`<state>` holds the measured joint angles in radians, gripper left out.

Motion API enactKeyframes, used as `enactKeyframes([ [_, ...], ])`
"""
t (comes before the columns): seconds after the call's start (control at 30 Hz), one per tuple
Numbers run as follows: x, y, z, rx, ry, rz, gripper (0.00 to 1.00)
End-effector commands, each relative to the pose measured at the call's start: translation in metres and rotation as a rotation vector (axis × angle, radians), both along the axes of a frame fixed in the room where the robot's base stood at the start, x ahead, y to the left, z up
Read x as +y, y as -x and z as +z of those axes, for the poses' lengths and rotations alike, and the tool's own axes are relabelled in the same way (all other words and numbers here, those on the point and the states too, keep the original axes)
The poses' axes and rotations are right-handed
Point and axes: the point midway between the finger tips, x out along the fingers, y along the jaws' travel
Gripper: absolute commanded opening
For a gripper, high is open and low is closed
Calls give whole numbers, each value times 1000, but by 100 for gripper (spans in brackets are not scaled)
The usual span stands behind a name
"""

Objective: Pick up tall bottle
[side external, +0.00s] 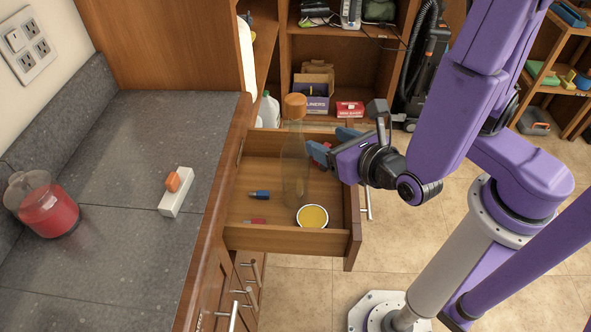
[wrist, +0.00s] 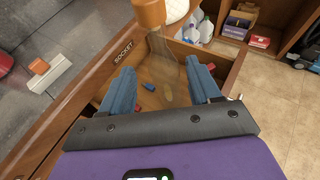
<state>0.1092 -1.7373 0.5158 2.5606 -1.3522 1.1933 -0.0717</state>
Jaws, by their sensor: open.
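The tall bottle (side external: 295,165) is clear with an orange cap and stands upright in the open wooden drawer (side external: 240,238). In the wrist view the bottle (wrist: 160,62) shows between and beyond the two blue fingers, its orange cap toward the top. My gripper (side external: 328,147) is at the bottle's right side in the side view, reaching in over the drawer's right wall. The gripper (wrist: 162,92) is open, with its fingers apart and nothing clearly between them. Whether the fingers touch the bottle cannot be told.
A yellow-topped round container (side external: 312,216), a blue item (side external: 259,195) and a small red item (side external: 254,221) lie in the drawer. A dark counter (side external: 120,270) is at left, holding a red jar (side external: 45,208) and a white block (side external: 176,192). Shelves stand behind.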

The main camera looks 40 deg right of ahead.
Motion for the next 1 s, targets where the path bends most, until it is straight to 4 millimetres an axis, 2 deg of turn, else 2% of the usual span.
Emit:
enactKeyframes([
  [0.5,-11,-73,-31,2,-3,-8,62],
  [0.77,-12,-88,-38,2,-3,-4,62],
  [1.0,-13,-116,-55,2,-3,-7,62],
])
